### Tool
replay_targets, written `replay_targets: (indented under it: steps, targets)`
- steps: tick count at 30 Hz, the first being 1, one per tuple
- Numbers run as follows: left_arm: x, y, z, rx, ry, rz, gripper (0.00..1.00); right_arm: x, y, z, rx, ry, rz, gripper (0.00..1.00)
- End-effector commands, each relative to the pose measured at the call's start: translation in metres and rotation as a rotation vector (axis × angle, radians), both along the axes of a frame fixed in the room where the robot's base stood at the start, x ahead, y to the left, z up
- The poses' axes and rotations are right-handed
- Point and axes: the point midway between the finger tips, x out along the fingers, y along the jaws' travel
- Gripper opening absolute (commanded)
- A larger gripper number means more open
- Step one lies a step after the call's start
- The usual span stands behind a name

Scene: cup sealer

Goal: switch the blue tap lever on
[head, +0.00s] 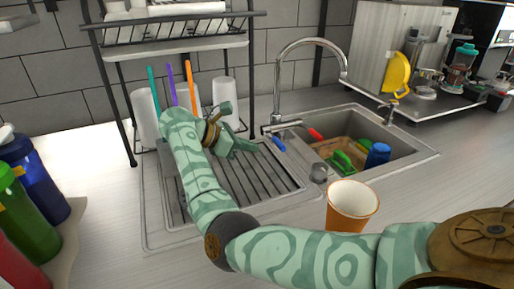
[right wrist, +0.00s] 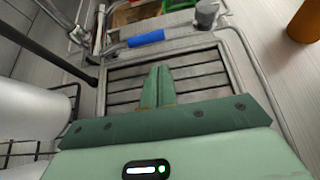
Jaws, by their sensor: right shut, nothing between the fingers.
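The blue tap lever (head: 277,143) sits at the left edge of the sink, at the foot of the curved metal tap (head: 310,42). It also shows in the right wrist view (right wrist: 146,39), lying nearly sideways beyond my fingers. My right gripper (head: 255,147) is shut and empty over the ribbed drainboard (head: 270,182), just left of the blue lever. In the right wrist view its closed fingertips (right wrist: 158,68) point toward the lever with a gap that looks small. My left gripper is not in view.
A red lever (head: 316,134) stands right of the blue one. The sink holds a blue cup (head: 377,155) and a green brush (head: 343,161). An orange cup (head: 351,205) stands in front, near my right arm. A dish rack (head: 172,42) rises behind the drainboard.

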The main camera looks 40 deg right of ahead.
Motion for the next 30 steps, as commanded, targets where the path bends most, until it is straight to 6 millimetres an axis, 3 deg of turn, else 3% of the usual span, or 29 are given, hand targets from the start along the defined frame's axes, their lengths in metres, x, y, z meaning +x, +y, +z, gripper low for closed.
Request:
replay_targets:
  steps: [9, 14, 30]
  targets:
    - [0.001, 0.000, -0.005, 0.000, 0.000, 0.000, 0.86, -0.015, -0.047, -0.030, -0.002, 0.001, -0.002, 0.00]
    - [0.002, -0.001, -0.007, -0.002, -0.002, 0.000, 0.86, -0.020, -0.063, -0.039, -0.001, -0.001, -0.001, 0.00]
    - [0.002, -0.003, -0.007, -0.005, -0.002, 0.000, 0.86, -0.022, -0.071, -0.042, 0.001, 0.002, 0.000, 0.00]
